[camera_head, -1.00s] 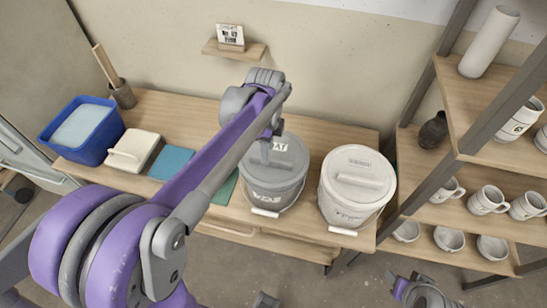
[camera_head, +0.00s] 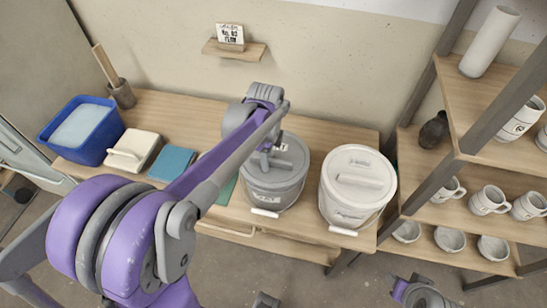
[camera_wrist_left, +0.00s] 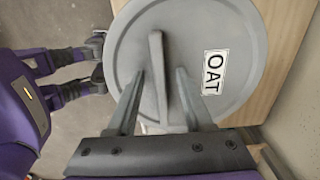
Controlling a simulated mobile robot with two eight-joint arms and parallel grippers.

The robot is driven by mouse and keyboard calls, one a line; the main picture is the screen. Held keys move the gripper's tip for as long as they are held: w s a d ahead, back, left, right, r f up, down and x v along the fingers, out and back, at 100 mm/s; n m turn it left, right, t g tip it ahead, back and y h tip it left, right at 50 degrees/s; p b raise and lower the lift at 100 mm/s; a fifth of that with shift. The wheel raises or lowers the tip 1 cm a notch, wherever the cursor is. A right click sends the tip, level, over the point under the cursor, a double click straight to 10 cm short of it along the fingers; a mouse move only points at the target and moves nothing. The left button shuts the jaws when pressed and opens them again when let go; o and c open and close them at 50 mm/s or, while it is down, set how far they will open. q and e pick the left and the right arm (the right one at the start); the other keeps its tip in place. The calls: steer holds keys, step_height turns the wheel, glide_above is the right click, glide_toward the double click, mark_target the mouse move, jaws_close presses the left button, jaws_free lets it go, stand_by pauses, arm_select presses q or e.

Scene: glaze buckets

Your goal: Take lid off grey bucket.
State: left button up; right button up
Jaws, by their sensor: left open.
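The grey bucket (camera_head: 272,190) stands on the wooden bench. Its grey lid (camera_head: 292,158) is on it, and the wrist view shows the round lid (camera_wrist_left: 225,25) with an "OAT" label and a raised bar handle (camera_wrist_left: 157,60). My left gripper (camera_head: 264,158) is over the lid, partly hidden by its own arm in the head view. In the left wrist view my left gripper (camera_wrist_left: 160,75) is open, with one finger on each side of the handle and a gap on both sides. My right arm's end (camera_head: 420,292) shows at the bottom right; its jaws are unclear.
A white lidded bucket (camera_head: 350,205) stands just right of the grey one. A blue tub (camera_head: 95,150), a white slab (camera_head: 134,148) and a teal cloth (camera_head: 173,162) lie to the left. A shelf rack (camera_head: 455,215) with mugs and bowls stands at right.

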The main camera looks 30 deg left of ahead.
arm_select(q)
jaws_close()
stand_by(0.3)
stand_by(0.3)
